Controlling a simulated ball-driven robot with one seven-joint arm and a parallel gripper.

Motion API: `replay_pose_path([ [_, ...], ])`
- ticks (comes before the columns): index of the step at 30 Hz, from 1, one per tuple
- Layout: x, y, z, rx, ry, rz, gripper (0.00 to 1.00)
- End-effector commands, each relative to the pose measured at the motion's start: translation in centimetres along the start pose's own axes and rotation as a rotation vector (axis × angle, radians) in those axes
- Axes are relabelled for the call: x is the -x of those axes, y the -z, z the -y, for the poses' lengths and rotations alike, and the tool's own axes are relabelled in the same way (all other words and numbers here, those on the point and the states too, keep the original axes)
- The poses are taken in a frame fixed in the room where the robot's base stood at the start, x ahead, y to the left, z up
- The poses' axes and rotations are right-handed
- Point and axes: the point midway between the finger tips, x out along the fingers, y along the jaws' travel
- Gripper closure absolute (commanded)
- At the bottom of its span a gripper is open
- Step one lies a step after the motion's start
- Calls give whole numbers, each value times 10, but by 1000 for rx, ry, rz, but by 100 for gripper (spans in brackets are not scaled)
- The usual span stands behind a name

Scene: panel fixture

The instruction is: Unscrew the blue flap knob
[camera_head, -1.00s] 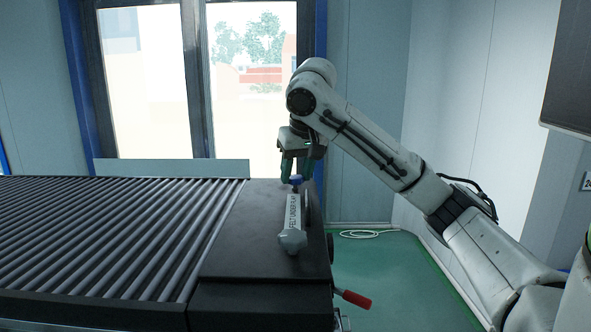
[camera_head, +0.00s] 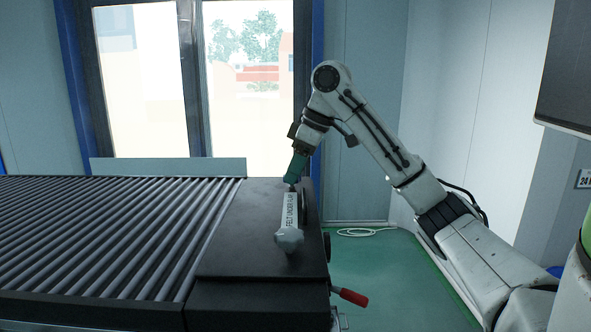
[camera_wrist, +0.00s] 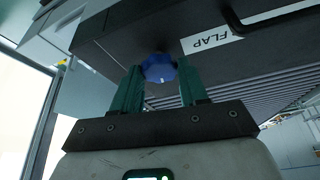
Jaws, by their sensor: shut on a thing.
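The blue knob (camera_wrist: 160,67) is a lobed knob by the black panel, near the white "FLAP" label (camera_wrist: 211,40). In the wrist view my gripper (camera_wrist: 158,74) has one green finger on each side of it, shut on the knob. In the head view my gripper (camera_head: 292,179) reaches down to the far end of the label strip (camera_head: 290,211), which reads "FELT UNDER FLAP". The fingers hide the knob there. How far the knob is turned cannot be told.
The black end panel (camera_head: 240,262) adjoins a bed of grey rollers (camera_head: 110,235). A black handle (camera_wrist: 270,18) stands beside the label. A red-handled lever (camera_head: 352,298) sticks out at the front right. Green floor (camera_head: 400,280) is open to the right.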

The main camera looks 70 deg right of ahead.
Motion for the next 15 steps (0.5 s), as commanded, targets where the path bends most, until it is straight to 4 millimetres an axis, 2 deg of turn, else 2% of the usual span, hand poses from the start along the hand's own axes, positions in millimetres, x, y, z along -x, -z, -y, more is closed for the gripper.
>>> replay_pose_path([
  [15, 1, 1, -4, 346, 142, 0, 87],
])
